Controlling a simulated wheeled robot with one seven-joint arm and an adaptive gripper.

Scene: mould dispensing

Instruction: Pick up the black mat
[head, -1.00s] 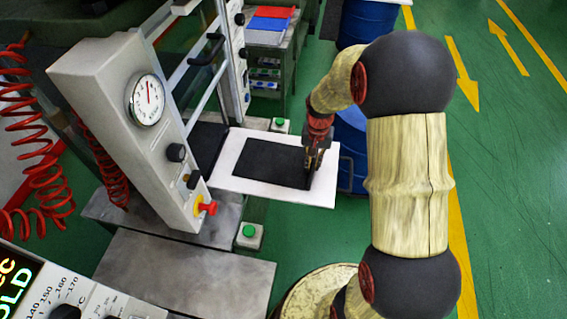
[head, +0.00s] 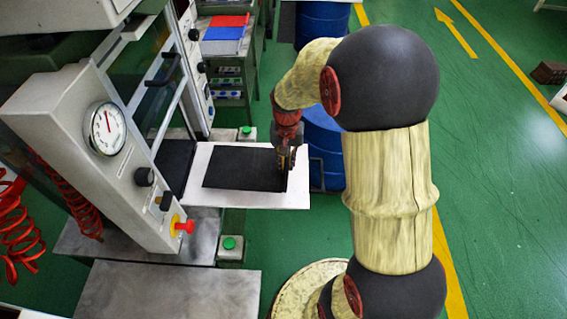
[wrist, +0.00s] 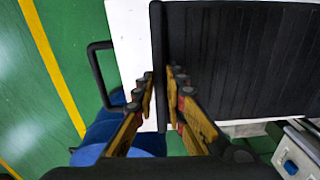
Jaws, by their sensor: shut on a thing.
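The black mat (head: 240,168) lies flat on a white board that sticks out from the press. My gripper (head: 285,165) points down at the mat's right end. In the wrist view, the fingers (wrist: 160,74) are closed on a thin upright black edge at the end of the ribbed mat (wrist: 245,60). The rest of the mat appears to rest on the board. The fingers hide part of the gripped edge in the head view.
The white board (head: 295,197) extends past the mat on the right. The press housing (head: 85,110) with its gauge stands to the left. Blue drums (head: 325,150) stand behind and right of the board. Green floor (head: 495,200) is open to the right.

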